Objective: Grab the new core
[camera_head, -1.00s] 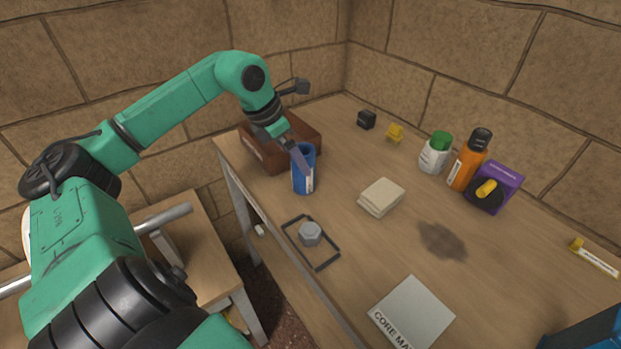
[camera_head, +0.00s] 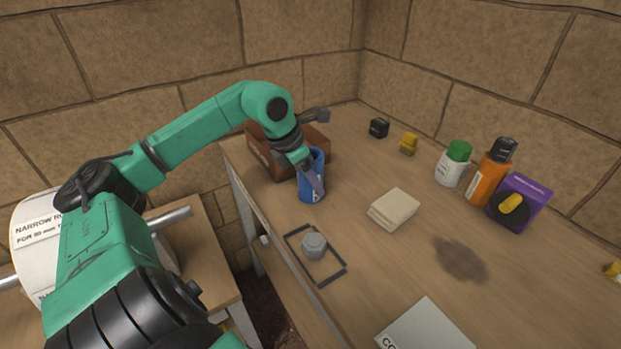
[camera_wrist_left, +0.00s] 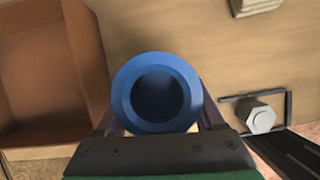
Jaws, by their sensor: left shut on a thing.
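The core is a blue hollow cylinder (camera_head: 308,190) with a pale label, upright on the table near its left edge, beside the brown box. In the left wrist view the core (camera_wrist_left: 185,94) is seen from above, with its round dark opening. My left gripper (camera_head: 316,178) reaches down over it from the upper left and is shut on it. In the wrist view the fingers of the left gripper (camera_wrist_left: 160,118) lie on either side of the core. I cannot tell whether its base touches the table. My right gripper is not in view.
An open brown box (camera_head: 316,145) stands close behind the core. A grey hex plug (camera_head: 314,245) sits in a black frame (camera_head: 330,278) in front. Folded cloths (camera_head: 394,208), bottles (camera_head: 490,175) and a purple box (camera_head: 535,198) stand to the right. A pale mat (camera_head: 428,330) lies at the front.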

